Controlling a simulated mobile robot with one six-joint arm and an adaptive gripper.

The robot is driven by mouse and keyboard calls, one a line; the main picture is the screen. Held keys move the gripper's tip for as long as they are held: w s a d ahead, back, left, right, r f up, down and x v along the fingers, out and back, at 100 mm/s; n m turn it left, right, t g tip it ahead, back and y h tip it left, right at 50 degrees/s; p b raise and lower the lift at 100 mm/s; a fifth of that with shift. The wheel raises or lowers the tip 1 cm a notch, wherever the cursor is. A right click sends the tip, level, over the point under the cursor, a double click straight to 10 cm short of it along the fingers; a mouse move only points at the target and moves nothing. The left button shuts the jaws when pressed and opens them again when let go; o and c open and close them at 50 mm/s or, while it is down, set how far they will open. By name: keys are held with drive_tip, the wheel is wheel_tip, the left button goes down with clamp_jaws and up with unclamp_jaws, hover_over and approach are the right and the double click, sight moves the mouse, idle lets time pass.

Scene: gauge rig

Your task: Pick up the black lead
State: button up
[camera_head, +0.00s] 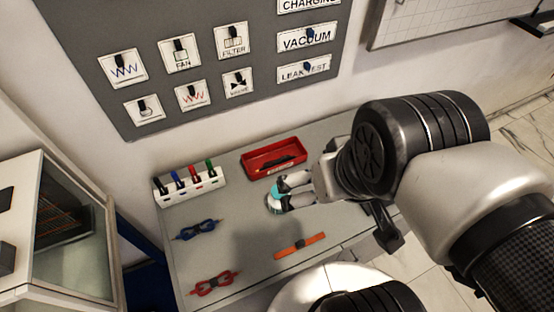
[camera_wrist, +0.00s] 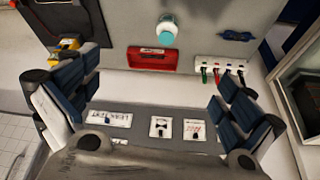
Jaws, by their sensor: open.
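The black lead (camera_head: 161,186) stands at the left end of a white rack (camera_head: 205,190) on the grey table, beside blue, red and green ones. In the wrist view the rack (camera_wrist: 232,65) is at the upper right, with the black lead (camera_wrist: 240,73) near its right end. My gripper (camera_head: 284,192) is open, with nothing seen held between its fingers. It is over the table, to the right of the rack and well apart from the black lead. The lead's lower end is hidden in the rack.
A red tray (camera_head: 250,172) with dark items stands behind my gripper. A white and teal round object (camera_wrist: 166,34) is partly hidden by my fingers in the head view. Blue (camera_head: 198,230) and red (camera_head: 213,283) goggle-shaped pieces and an orange strip (camera_head: 300,246) lie in front.

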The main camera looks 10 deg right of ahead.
drive_tip(key=w+r, duration=0.2)
drive_tip(key=w, duration=0.4)
drive_tip(key=n+g+b, duration=0.2)
drive_tip(key=g, duration=0.3)
hover_over(277, 160)
drive_tip(key=f, duration=3.4)
drive_tip(key=shift+s+d+f, duration=0.15)
drive_tip(key=shift+s+f, duration=0.05)
drive_tip(key=shift+f, duration=0.15)
drive_tip(key=shift+w+a+f+b, duration=0.15)
drive_tip(key=shift+f+b, duration=0.25)
drive_tip(key=shift+f, duration=1.05)
drive_tip(key=shift+w+a+f+b, duration=0.1)
drive_tip(key=shift+w+f+b, duration=0.2)
drive_tip(key=shift+f, duration=1.1)
drive_tip(key=shift+s, duration=0.1)
drive_tip(key=shift+c, duration=0.2)
drive_tip(key=c, duration=0.9)
